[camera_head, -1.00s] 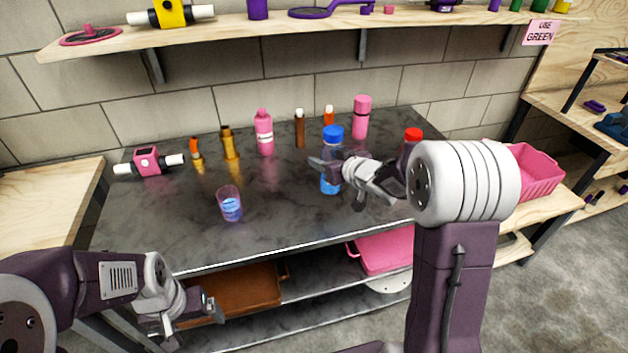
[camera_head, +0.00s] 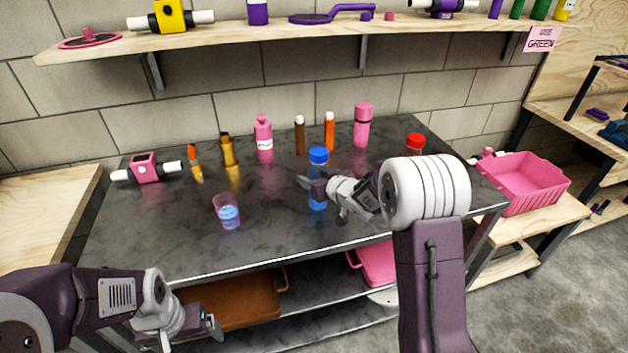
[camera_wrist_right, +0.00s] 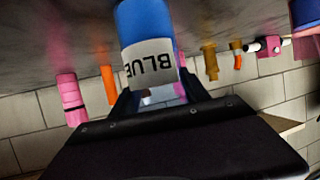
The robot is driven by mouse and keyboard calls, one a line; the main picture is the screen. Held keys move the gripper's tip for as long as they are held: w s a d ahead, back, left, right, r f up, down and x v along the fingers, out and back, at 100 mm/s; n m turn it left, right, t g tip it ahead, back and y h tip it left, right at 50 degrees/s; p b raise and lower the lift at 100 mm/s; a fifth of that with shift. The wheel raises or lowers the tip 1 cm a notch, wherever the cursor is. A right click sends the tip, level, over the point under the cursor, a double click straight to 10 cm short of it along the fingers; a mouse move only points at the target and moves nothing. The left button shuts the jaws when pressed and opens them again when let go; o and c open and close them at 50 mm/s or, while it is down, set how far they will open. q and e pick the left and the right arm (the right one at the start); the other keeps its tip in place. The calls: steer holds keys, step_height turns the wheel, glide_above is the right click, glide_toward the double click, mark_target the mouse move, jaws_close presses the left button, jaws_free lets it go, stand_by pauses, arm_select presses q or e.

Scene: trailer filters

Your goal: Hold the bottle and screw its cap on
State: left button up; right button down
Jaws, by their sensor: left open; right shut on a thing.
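The bottle (camera_head: 318,199) is clear with blue contents and looks upright above the dark table. The blue cap (camera_head: 318,155) sits at its top; I cannot tell how tightly. My right gripper (camera_head: 322,187) is shut around the bottle's middle from the right. In the right wrist view the bottle (camera_wrist_right: 148,45) stands between the fingers, its white label reading BLUE upside down. Whether its base touches the table is unclear. My left gripper (camera_head: 190,329) is open and empty, low in front of the table's left front edge, well away from the bottle.
A cup with blue liquid (camera_head: 227,211) stands left of the bottle. Several bottles, including a pink one (camera_head: 263,140) and a pink flask (camera_head: 362,125), stand behind. A red-capped bottle (camera_head: 415,143) is partly hidden by my right arm. A pink basket (camera_head: 535,190) is right.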

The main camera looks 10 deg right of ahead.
steer(key=shift+r, duration=0.15)
steer(key=c, duration=0.6)
jaws_free()
steer(key=shift+f, duration=0.2)
steer(key=shift+o, duration=0.2)
steer(key=shift+r, duration=0.25)
steer(key=p+v, duration=0.2)
steer(key=v, duration=1)
steer(key=shift+f, duration=0.1)
